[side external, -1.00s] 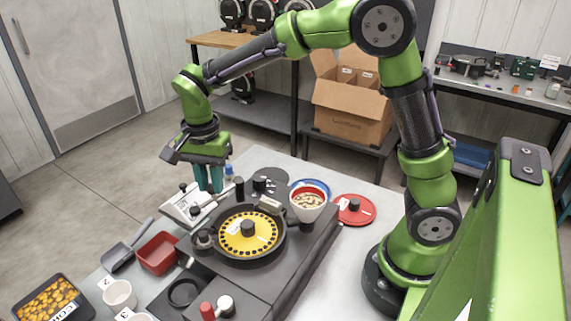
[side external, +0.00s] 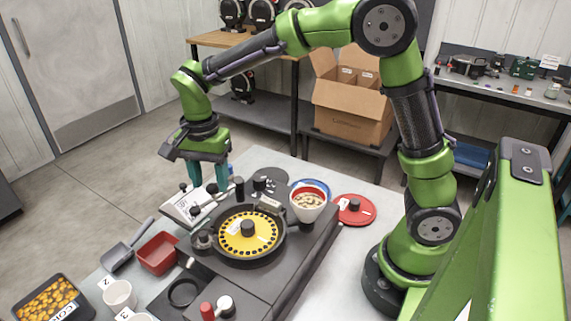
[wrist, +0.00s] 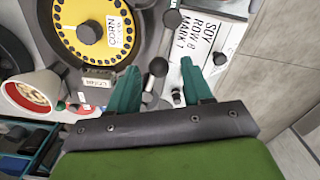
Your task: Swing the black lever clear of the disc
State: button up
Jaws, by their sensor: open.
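The yellow disc (side external: 262,232), ringed with dark holes, sits in a round black housing; it also shows at the upper left of the wrist view (wrist: 70,45). A black upright knob (side external: 239,187), seemingly the lever's handle, stands at the housing's far-left edge. In the wrist view a black knob (wrist: 158,67) shows between my fingertips; how its arm lies over the disc is unclear. My gripper (side external: 209,183) is open and empty, with teal fingers pointing down, left of the upright knob and above the white plate. The fingers appear apart from the knob.
A white plate marked SOY (wrist: 202,40) with small black knobs lies beside the housing. A white cup with a red rim (side external: 309,205) stands right of the disc. A red lidlike disc (side external: 354,211), a red tray (side external: 157,254) and a scoop (side external: 120,256) lie around the machine.

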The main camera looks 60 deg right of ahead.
aim_at(213, 184)
notch_tip(213, 184, up, 16)
jog(key=shift+r, duration=0.2)
dwell(0.4)
jog(key=s+d+f+n+t, duration=0.2)
jog(key=s+n, duration=0.1)
jog(key=s, duration=0.2)
jog(key=s+d+f+n+t+y, duration=0.1)
jog(key=s+d+f+n+t, duration=0.1)
jog(key=s, duration=0.4)
jog(key=s+d+f+n+t+y, duration=0.1)
jog(key=s+d+f+n+t, duration=0.1)
jog(key=s+n, duration=0.3)
jog(key=shift+s+d+f+t, duration=0.15)
jog(key=shift+s+f+t, duration=0.3)
jog(key=shift+f+t, duration=0.25)
